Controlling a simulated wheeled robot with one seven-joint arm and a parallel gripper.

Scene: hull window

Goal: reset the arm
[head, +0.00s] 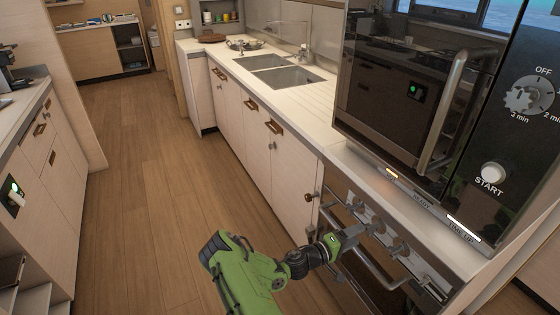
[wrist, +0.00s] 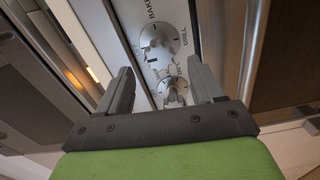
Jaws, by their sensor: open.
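My green arm reaches in from the bottom of the head view, and my gripper (head: 356,232) is in front of the oven's control panel, below the counter edge. In the wrist view my gripper (wrist: 164,85) shows two grey fingers spread apart with nothing held between them. Past the fingers is the oven panel with a round knob (wrist: 156,42) near the words BAKE and GRILL, and a second knob (wrist: 173,90) below it. I cannot tell whether a finger touches the panel.
A microwave (head: 402,99) with a START button and timer dial stands on the counter above the oven (head: 366,262). The oven's handle bar (head: 371,266) is close to my gripper. A sink (head: 290,78) is farther along the counter. The wooden floor (head: 150,190) at left is clear.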

